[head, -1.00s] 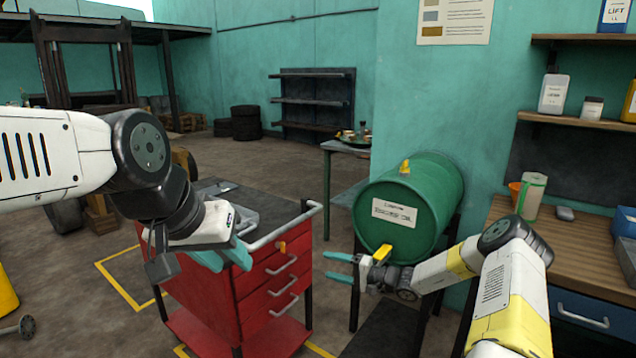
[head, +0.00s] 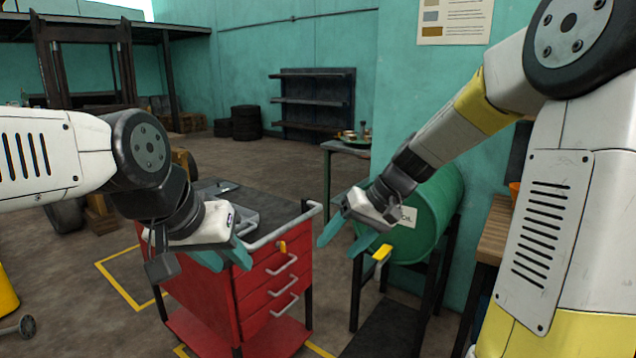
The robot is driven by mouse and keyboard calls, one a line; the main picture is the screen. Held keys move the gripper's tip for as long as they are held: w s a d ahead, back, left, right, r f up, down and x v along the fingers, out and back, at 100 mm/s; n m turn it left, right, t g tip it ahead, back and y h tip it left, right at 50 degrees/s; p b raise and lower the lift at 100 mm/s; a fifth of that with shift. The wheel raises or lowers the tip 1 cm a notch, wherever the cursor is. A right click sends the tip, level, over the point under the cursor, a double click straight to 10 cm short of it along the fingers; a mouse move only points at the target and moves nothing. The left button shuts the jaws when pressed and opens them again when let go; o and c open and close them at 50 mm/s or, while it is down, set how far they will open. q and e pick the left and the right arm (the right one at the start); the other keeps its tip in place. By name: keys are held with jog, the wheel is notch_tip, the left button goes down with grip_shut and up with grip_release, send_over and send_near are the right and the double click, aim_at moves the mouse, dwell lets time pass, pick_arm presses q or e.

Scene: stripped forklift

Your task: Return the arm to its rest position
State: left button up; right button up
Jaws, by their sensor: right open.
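My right gripper (head: 343,239) is open and empty, with its teal fingers pointing down and left in front of the green drum (head: 440,228). It hides most of the drum's label. My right arm (head: 470,115) comes down from the upper right across the view. My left gripper (head: 226,256) hangs over the near left part of the red tool cart (head: 240,290). Its teal fingers are seen partly from the side, and I cannot tell whether they are apart.
The yellow tap (head: 382,252) sticks out low on the drum's front, close to my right gripper. A wooden workbench (head: 495,228) stands at the right, mostly behind my arm. A dark shelf (head: 312,103) stands at the back wall.

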jog(key=s+d+r+t+h, duration=0.2)
jog(key=s+d+r, duration=0.2)
jog(key=s, duration=0.4)
jog(key=s+d+r+m+t+h, duration=0.1)
jog(key=s+d+r+t+h, duration=0.1)
jog(key=s+d, duration=0.3)
jog(key=s+r, duration=0.1)
jog(key=s, duration=0.3)
jog(key=shift+r+m, duration=0.3)
jog(key=shift+r, duration=0.05)
